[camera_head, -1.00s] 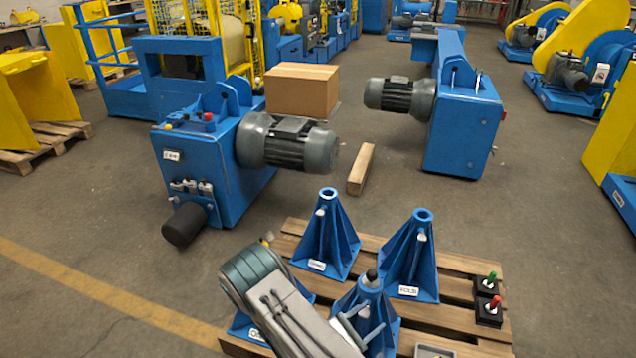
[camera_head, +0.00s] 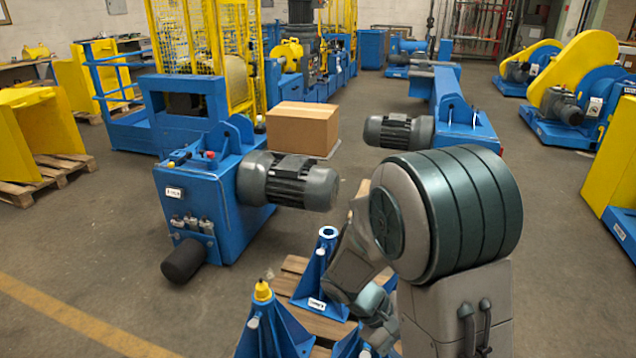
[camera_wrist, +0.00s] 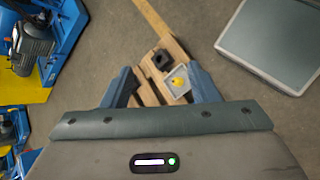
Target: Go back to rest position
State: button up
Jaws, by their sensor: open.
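My gripper (camera_wrist: 160,88) is open in the wrist view, its two blue-grey fingers spread apart with nothing held between them. Beyond the fingers lie the wooden pallet (camera_wrist: 150,97), a black block (camera_wrist: 163,60) and a pale tray with a yellow piece (camera_wrist: 178,82). In the head view my raised arm covers much of the pallet and its right side. A blue stand (camera_head: 318,281) stands upright on the pallet. Another blue stand with a yellow top (camera_head: 268,325) is at the front left. The gripper's fingers cannot be made out in the head view.
A blue machine with a grey motor (camera_head: 215,200) stands left of the pallet, and a similar blue machine (camera_head: 465,125) stands behind my arm. A cardboard box (camera_head: 302,128) sits between them. Yellow and blue machines (camera_head: 612,150) line the right. Floor at the lower left is clear.

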jog(key=s+a+r+m+t+y+p, duration=0.1)
jog(key=s+a+r+m+t+y, duration=0.1)
jog(key=r, duration=0.5)
jog(key=s+a+r+m+t+y, duration=0.2)
jog(key=s+r+m+t+y, duration=0.1)
jog(key=s+r+m+y, duration=0.1)
jog(key=shift+s+r+t+y+p, duration=0.3)
jog(key=shift+s+r+y+p, duration=0.15)
jog(key=shift+r+y, duration=1.15)
jog(key=shift+r, duration=0.2)
